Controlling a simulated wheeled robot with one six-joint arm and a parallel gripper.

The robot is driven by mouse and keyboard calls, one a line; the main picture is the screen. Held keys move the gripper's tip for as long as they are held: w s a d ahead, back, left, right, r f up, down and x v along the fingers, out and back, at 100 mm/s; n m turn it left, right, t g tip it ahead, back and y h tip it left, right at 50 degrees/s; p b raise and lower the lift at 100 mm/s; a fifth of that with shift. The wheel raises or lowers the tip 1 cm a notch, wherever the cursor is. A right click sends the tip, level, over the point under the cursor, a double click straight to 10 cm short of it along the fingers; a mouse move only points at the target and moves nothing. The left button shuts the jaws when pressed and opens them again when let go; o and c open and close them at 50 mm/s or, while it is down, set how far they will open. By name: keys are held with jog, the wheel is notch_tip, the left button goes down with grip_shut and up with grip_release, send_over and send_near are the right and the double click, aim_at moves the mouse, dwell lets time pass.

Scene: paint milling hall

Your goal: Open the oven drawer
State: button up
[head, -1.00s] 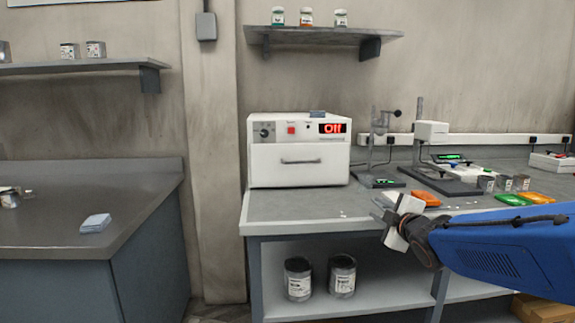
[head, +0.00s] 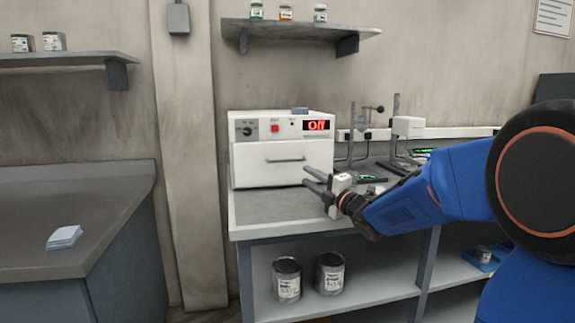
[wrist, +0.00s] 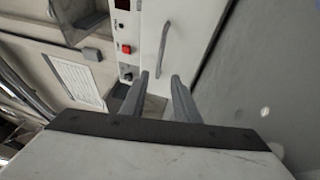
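The white oven (head: 280,150) stands on the grey bench, with a red "Off" display, a red button and a dark knob on its upper panel. Its drawer (head: 265,173) is closed, with a grey horizontal bar handle (head: 286,160). My gripper (head: 308,178) is in front of the oven's lower right side, its two fingers apart and empty, pointing left. In the wrist view the fingers (wrist: 158,88) are spread, and the handle (wrist: 163,48) shows beyond them, apart from both. The red button (wrist: 126,48) also shows there.
Lab stands and instruments (head: 405,140) stand on the bench to the right of the oven. Two cans (head: 330,272) sit on the shelf below. A wall shelf (head: 300,30) with small jars hangs above. The left counter (head: 100,190) holds a pale stack.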

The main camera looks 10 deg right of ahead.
send_near(277, 154)
jog(key=w, duration=0.4)
jog(key=shift+a+f, duration=0.35)
jog(key=shift+a, duration=0.05)
grip_shut()
